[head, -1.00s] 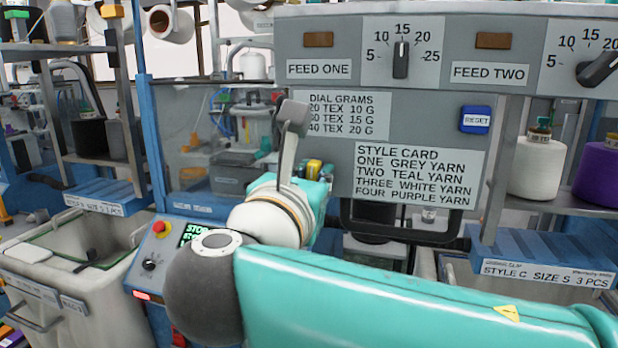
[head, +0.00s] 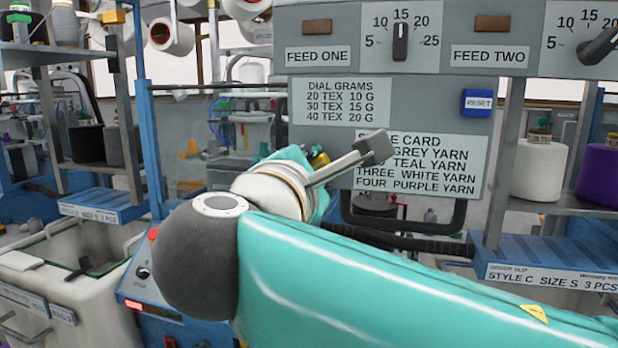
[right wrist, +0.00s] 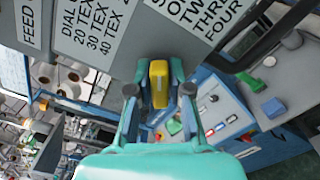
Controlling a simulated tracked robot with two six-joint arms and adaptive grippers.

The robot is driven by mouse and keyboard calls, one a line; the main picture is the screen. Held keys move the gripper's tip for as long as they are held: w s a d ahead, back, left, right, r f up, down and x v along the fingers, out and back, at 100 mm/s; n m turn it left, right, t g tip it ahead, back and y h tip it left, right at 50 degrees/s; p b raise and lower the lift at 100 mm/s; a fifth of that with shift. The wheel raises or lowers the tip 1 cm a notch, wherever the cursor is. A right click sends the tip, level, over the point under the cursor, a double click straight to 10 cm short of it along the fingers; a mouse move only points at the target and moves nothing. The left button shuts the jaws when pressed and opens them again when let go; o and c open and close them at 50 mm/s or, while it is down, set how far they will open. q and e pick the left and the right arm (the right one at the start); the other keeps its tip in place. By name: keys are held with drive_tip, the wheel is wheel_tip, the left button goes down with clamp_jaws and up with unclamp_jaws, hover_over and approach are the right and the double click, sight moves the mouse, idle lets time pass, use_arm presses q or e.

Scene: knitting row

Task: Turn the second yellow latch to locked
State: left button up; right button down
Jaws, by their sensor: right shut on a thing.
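A yellow latch (right wrist: 159,84) sits between the two fingers of my right gripper (right wrist: 159,72) in the right wrist view, and the gripper is shut on it. In the head view the right gripper (head: 303,163) is at the lower left of the grey machine panel, and only a small bit of yellow (head: 319,160) shows beside it; my own wrist and arm hide most of it. Other latches and any locked mark cannot be made out. My left gripper is not in view.
The grey panel (head: 430,108) carries dials, labels and a blue reset button (head: 477,102). A black bar handle (head: 402,242) lies right of the gripper. A bin (head: 30,262) stands at the left. A blue control box (head: 140,300) is partly behind my arm.

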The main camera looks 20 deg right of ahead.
drive_tip(key=m+b, duration=0.1)
drive_tip(key=m, duration=0.2)
drive_tip(key=shift+f+m+b, duration=0.25)
drive_tip(key=shift+m+b, duration=0.05)
drive_tip(key=shift+b, duration=0.1)
drive_tip(key=shift+m+b, duration=0.7)
drive_tip(key=shift+m, duration=0.8)
drive_tip(key=c, duration=1.1)
unclamp_jaws()
drive_tip(key=v, duration=1.2)
